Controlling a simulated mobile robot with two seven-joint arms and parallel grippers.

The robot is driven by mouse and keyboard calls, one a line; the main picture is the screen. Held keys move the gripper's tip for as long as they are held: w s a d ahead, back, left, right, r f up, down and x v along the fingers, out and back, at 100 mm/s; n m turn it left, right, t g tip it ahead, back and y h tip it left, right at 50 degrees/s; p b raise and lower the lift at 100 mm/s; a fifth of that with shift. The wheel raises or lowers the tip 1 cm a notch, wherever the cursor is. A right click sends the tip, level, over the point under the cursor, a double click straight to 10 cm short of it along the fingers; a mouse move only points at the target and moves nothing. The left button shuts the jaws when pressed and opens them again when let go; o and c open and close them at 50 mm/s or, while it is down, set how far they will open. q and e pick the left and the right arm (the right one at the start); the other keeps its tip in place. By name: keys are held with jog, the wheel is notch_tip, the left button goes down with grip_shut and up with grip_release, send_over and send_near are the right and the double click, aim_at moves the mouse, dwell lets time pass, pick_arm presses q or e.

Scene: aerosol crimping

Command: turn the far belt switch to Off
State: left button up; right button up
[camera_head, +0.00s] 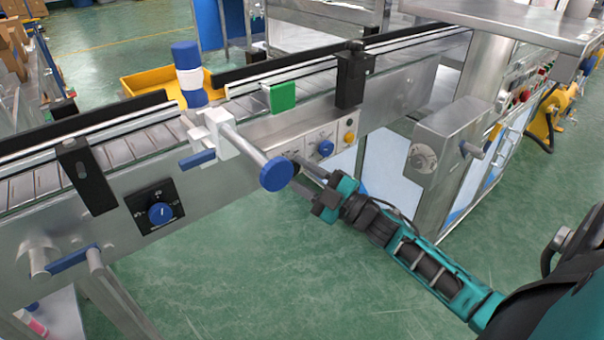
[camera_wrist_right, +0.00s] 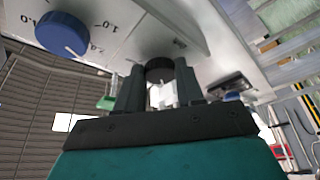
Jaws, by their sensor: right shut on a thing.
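My right gripper (camera_head: 303,176) reaches in from the right to the front panel of the conveyor. Its fingertips are partly hidden behind a blue round handle end (camera_head: 277,174) in the head view. In the right wrist view, my right gripper (camera_wrist_right: 160,88) is shut on a black round knob (camera_wrist_right: 159,68) on the metal panel, which appears to be the far belt switch. I cannot read its setting. A blue dial (camera_head: 326,147) with a number scale sits beside it; this dial also shows in the right wrist view (camera_wrist_right: 62,33). My left gripper is not in view.
A blue knob on a black plate (camera_head: 154,207) sits on the nearer left conveyor panel. A yellow button (camera_head: 349,137) is right of the blue dial. A blue and white cylinder (camera_head: 188,74) stands by the belt. The green floor (camera_head: 250,270) in front is clear.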

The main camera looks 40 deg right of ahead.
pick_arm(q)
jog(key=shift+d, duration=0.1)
pick_arm(e)
jog(key=o, duration=1)
jog(key=shift+o, duration=0.2)
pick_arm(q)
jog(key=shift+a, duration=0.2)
pick_arm(e)
jog(key=v, duration=1.3)
